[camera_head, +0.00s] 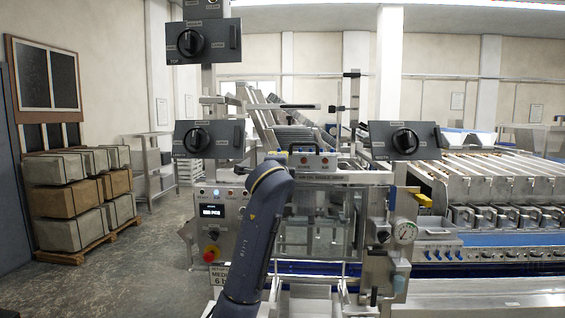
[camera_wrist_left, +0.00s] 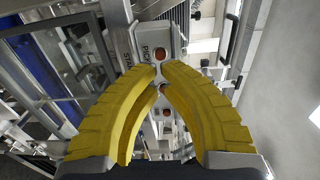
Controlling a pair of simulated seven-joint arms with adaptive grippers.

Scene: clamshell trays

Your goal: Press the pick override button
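A grey button box (camera_head: 322,162) with several red-orange buttons is mounted on the machine at the centre of the head view. In the left wrist view the box (camera_wrist_left: 166,38) lies just beyond my fingertips. Lettering reading "PICK" stands beside one orange-red button (camera_wrist_left: 160,54); the rest of the label is hidden. My left gripper (camera_wrist_left: 160,68) has yellow fingers with the tips nearly together and nothing between them. The tips overlap the box in this view; I cannot tell whether they touch it. In the head view my left forearm hides this gripper. My right gripper is not in view.
A control panel (camera_head: 212,211) with a display and a red emergency stop (camera_head: 210,254) is left of my arm. Black rotary switch boxes (camera_head: 405,140) hang around the machine. A pressure gauge (camera_head: 405,231) sits at right. Stacked crates (camera_head: 70,200) stand far left, with open floor between.

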